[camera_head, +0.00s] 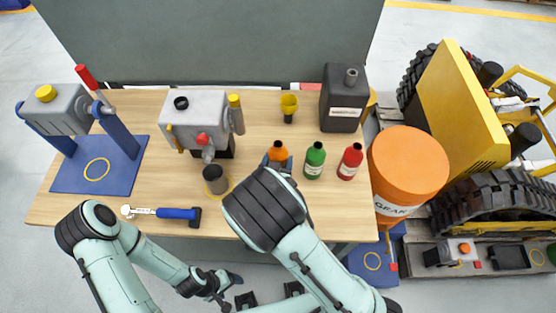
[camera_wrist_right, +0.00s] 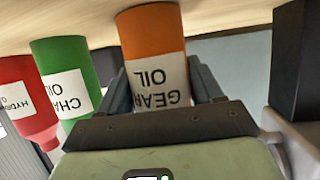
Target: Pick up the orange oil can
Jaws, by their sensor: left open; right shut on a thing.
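The orange oil can (camera_head: 278,152) is at the front middle of the table, left of the green bottle. In the right wrist view, which is upside down, the can (camera_wrist_right: 152,35) has a white label reading "GEAR OIL". My right gripper (camera_head: 277,163) is shut on it, with one dark finger on each side. The can's base is at or very near the tabletop; I cannot tell if it touches. My arm hides its lower part in the head view. My left gripper (camera_head: 230,290) is open and empty, below the table's front edge.
A green bottle (camera_head: 315,160) and a red bottle (camera_head: 350,161) stand close to the right. A dark canister (camera_head: 343,98) and yellow funnel (camera_head: 289,106) are behind. A dark cup (camera_head: 215,179), grey machine (camera_head: 196,121) and blue-handled tool (camera_head: 165,212) lie left. An orange drum (camera_head: 407,161) stands beyond the table.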

